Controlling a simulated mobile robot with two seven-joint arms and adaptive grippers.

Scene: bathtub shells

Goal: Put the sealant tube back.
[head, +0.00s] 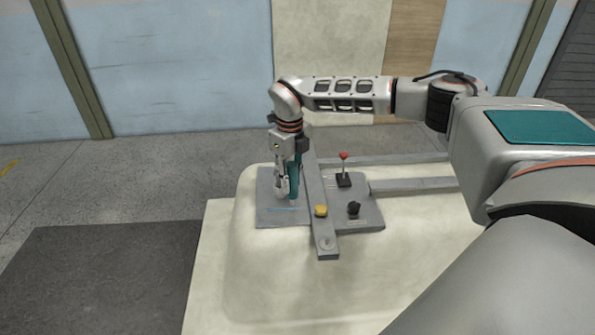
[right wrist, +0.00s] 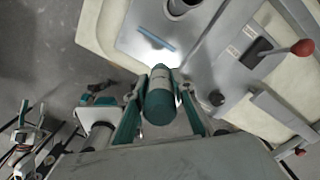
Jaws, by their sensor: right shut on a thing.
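The sealant tube (right wrist: 160,98) is a teal cylinder with a pale band. In the right wrist view it lies between the two teal fingers of my right gripper (right wrist: 158,104), which is shut on it. In the head view my right gripper (head: 288,192) points down over the left part of a grey panel (head: 272,217), and the tube is hard to tell from the fingers there. A round dark-mouthed socket (right wrist: 181,6) shows at the top of the right wrist view, apart from the tube. A blue line (right wrist: 156,39) marks the panel near it. My left gripper is not clearly seen.
The panel lies on a pale shell (head: 250,285). To the right of the gripper stand a grey bar (head: 327,245), a yellow button (head: 321,210), a black knob (head: 354,208) and a red-topped lever (head: 343,157). A dark mat (head: 95,280) covers the floor at left.

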